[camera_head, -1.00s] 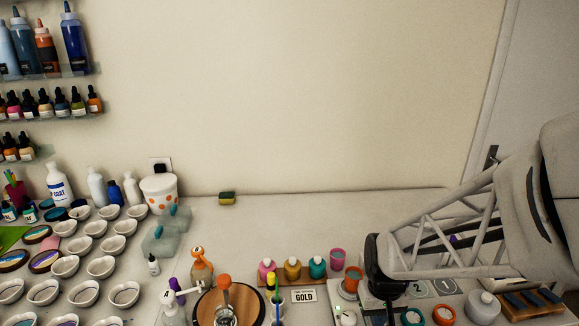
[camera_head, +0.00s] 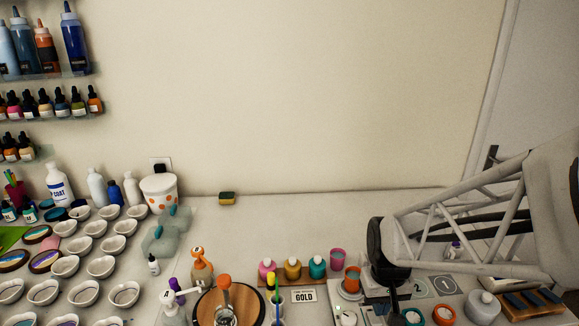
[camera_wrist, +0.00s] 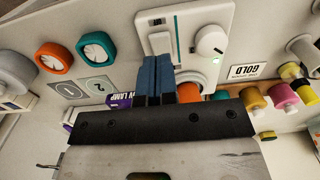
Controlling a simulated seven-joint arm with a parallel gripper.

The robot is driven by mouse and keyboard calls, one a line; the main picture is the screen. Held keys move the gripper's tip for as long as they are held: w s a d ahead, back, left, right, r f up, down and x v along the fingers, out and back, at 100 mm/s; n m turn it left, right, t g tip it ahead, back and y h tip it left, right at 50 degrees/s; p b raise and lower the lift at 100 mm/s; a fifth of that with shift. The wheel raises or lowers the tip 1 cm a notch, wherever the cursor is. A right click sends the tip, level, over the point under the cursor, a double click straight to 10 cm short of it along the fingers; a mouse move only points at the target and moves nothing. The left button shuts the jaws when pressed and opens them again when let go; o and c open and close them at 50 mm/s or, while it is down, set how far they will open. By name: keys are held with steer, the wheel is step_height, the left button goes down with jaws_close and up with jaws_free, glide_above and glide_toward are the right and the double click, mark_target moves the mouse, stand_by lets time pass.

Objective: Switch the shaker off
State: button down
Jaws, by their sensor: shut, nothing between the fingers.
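In the head view my wrist hides much of the shaker.
Orange (camera_wrist: 54,58) and teal (camera_wrist: 96,47) round cups lie left of the shaker, near number tiles. A GOLD card (camera_head: 303,296) and several coloured bottles stand left of my arm in the head view.

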steer(key=shift+r, duration=1.55)
steer(key=shift+s+a+r, duration=0.15)
steer(key=shift+s+r, duration=0.1)
steer(key=shift+r, duration=0.2)
steer(key=s+a+r+t, duration=0.2)
steer(key=s+a+r, duration=0.1)
steer(key=s+r, duration=0.6)
steer(key=shift+s+a+r+t, duration=0.3)
steer(key=shift+a+r, duration=0.1)
steer(key=shift+r, duration=0.45)
steer(key=shift+w, duration=0.15)
steer(key=g, duration=0.5)
glide_above(375, 323)
steer(key=w, duration=0.4)
steer(key=x, duration=0.2)
steer(key=w+x, duration=0.1)
steer(key=x, duration=0.1)
steer(key=shift+d+f, duration=0.2)
steer(key=shift+f, duration=0.15)
